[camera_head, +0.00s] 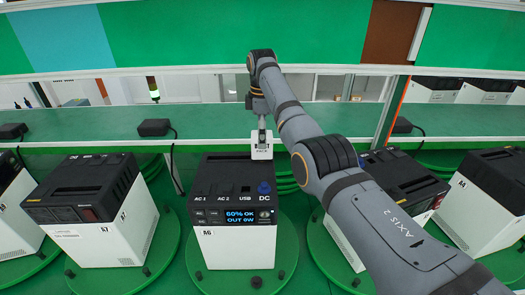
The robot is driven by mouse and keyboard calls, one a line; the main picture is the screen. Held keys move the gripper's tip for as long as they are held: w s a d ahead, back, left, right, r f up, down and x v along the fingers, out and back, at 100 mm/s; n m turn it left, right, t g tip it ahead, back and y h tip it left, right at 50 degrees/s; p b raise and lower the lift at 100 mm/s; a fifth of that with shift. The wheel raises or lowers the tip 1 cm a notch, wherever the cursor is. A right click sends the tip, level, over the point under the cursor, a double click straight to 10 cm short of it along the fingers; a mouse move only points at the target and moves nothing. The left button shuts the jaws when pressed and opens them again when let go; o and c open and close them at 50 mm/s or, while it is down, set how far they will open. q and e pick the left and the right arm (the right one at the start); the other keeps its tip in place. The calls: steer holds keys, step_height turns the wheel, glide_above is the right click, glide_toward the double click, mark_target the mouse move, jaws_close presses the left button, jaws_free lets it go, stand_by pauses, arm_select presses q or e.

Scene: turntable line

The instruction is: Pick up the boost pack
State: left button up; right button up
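The boost pack (262,151) is a small white block with dark lettering on its front. It shows upright at the back edge of the power station marked A6 (235,246); I cannot tell whether it rests there or hangs just above. My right gripper (262,132) points down at the top of the pack, at the end of the arm coming in from the right. Its fingers are small and dark here, and whether they are closed on the pack is unclear. My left gripper is out of view.
A6 stands on a round green turntable plate (205,282), its display lit. Station A7 (100,235) stands to the left, and A4 (466,215) to the right. Black adapters (154,127) with cables lie on the green shelf (215,122) behind. My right arm hides part of the right side.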

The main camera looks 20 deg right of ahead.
mark_target(262, 151)
steer(key=shift+w+f, duration=0.8)
steer(key=shift+f, duration=0.35)
steer(key=shift+w+f, duration=0.25)
steer(key=shift+w, duration=0.05)
steer(key=p, duration=0.1)
steer(key=f+p, duration=0.1)
steer(key=p, duration=0.1)
steer(key=shift+s+d+f, duration=0.2)
steer(key=shift+d+f, duration=0.05)
steer(key=shift+f, duration=0.05)
steer(key=shift+s+f+p, duration=0.2)
steer(key=shift+f+p, duration=0.1)
steer(key=shift+f, duration=1.25)
steer(key=c, duration=0.9)
steer(key=shift+w, duration=0.1)
steer(key=c, duration=0.7)
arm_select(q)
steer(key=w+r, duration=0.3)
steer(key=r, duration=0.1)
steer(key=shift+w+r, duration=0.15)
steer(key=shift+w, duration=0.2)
arm_select(e)
steer(key=shift+w+r, duration=0.1)
jaws_close()
